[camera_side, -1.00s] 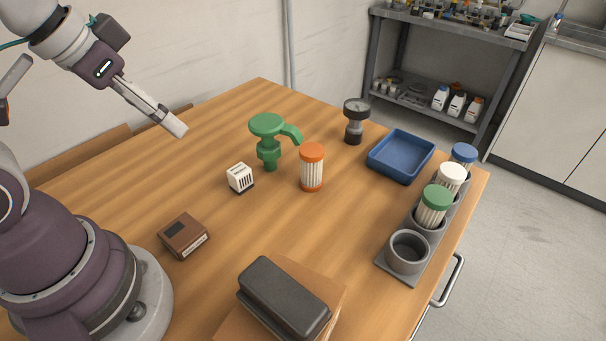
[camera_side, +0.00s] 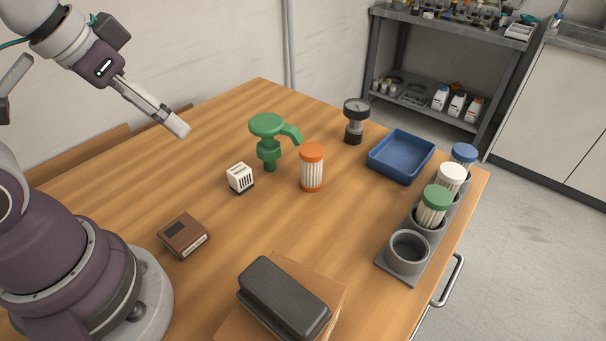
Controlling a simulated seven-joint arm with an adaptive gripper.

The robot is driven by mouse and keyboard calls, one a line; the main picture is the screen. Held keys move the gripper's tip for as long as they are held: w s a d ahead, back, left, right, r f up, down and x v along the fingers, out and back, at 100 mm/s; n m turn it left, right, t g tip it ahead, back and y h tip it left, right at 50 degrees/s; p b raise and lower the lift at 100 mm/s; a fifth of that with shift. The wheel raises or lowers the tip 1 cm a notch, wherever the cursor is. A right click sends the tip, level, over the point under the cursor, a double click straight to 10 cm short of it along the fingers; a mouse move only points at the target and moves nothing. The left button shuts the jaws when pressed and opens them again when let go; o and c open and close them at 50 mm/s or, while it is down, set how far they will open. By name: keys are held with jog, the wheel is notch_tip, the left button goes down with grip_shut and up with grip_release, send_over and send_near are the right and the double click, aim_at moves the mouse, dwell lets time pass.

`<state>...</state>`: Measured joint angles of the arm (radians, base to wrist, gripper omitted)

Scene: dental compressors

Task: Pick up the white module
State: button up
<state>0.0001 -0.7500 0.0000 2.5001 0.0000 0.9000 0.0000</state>
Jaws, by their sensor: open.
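The white module (camera_side: 240,177) is a small white block with dark slots and a dark base. It stands on the wooden table left of the green valve-like part. My gripper (camera_side: 178,127) is at the upper left, raised above the table and up and to the left of the module, apart from it. It is open and I see nothing held in it. The gap between its fingers is hard to make out from this side.
Close to the module are the green part (camera_side: 268,140), an orange-capped filter (camera_side: 312,168) and a brown box (camera_side: 183,236). A gauge (camera_side: 354,120), blue tray (camera_side: 401,157) and grey holder (camera_side: 407,262) with capped filters stand right. A black case (camera_side: 284,297) lies in front.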

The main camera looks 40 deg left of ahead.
jog(key=shift+o, duration=0.3)
jog(key=g, duration=0.6)
send_over(239, 169)
jog(key=shift+m, duration=0.3)
jog(key=f, duration=1)
jog(key=shift+d+f, duration=0.1)
jog(key=shift+d, duration=0.25)
jog(key=f, duration=1)
jog(key=shift+a+f, duration=0.25)
jog(key=shift+a, duration=0.1)
grip_shut()
